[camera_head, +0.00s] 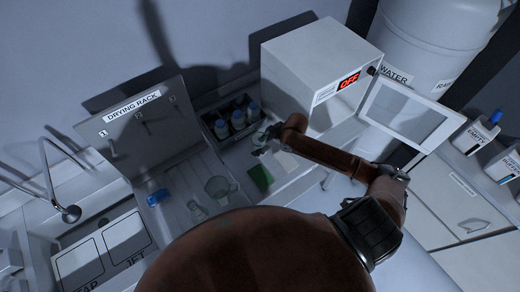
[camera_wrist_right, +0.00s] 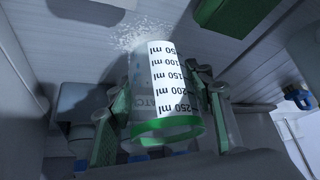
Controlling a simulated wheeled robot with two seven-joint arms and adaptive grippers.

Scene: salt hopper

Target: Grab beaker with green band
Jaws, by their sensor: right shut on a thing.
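The beaker with the green band (camera_wrist_right: 168,130) fills the middle of the right wrist view. It is clear, with a white millilitre scale, and its band is at the end nearer the camera. My right gripper (camera_wrist_right: 162,92) has one finger on each side of it and is shut on it. In the head view my right gripper (camera_head: 266,141) is at the counter, left of the white box; the beaker there is small and largely hidden. My left gripper is not in view.
A green block (camera_head: 260,178) lies close in front of the gripper. A dark crate of bottles (camera_head: 220,131) is just left. A glass beaker (camera_head: 218,187) and a blue-capped item (camera_head: 157,197) stand near the drying rack (camera_head: 132,122). White grains (camera_wrist_right: 143,32) lie by the held beaker.

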